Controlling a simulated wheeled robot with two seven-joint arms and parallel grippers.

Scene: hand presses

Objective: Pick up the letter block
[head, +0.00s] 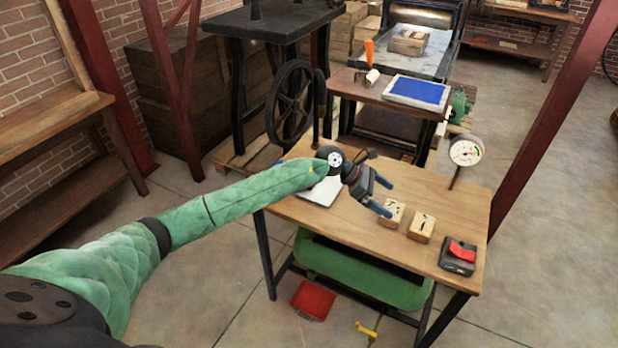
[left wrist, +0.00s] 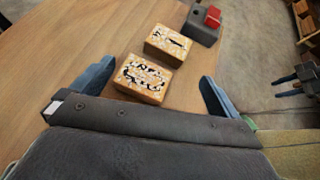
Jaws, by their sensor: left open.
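Two light wooden blocks with black-and-white marked tops lie side by side on the wooden table. One block (head: 391,214) is nearer my left gripper (head: 383,197); the other block (head: 421,228) lies to its right. The left wrist view shows the nearer block (left wrist: 143,78) and the farther block (left wrist: 168,45). I cannot tell from the marks which is the letter block. My left gripper is open and empty, its blue fingers apart, with the nearer block ahead between them in the left wrist view. A dark shape with bluish prongs at that view's right edge may be my right gripper (left wrist: 296,76).
A bench with a blue pad (head: 417,91) stands behind. A red post (head: 553,110) rises at right.

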